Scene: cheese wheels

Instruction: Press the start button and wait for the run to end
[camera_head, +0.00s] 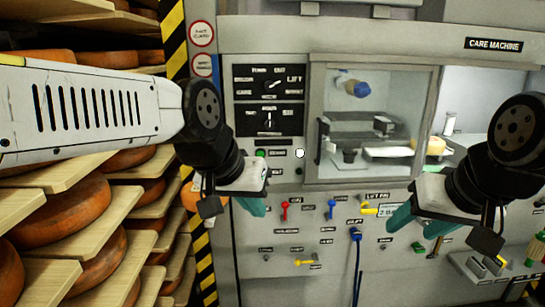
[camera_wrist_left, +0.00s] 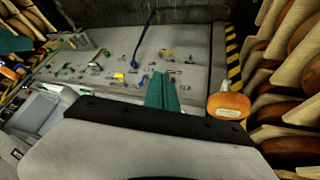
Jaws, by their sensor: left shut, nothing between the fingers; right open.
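The care machine (camera_head: 340,30) fills the middle and right of the head view. On its front, below two black dial panels (camera_head: 268,87), are a small green button (camera_head: 261,153) and a round white button (camera_head: 300,153). Their labels are too small to read, so I cannot tell which one is start. My left gripper (camera_head: 252,206) is shut and empty in front of the panel, below the green button and apart from it. Its teal fingers also show closed in the left wrist view (camera_wrist_left: 162,92). My right gripper (camera_head: 402,220) is open and empty at the lower right, before the valve panel.
A glass-fronted chamber (camera_head: 370,115) is right of the buttons. Coloured valves, including a red one (camera_head: 285,209), and a blue hose (camera_head: 356,260) lie below. Shelves of cheese wheels (camera_head: 75,215) stand at left beside a striped post (camera_head: 175,40). An orange object (camera_wrist_left: 228,106) is near my left gripper.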

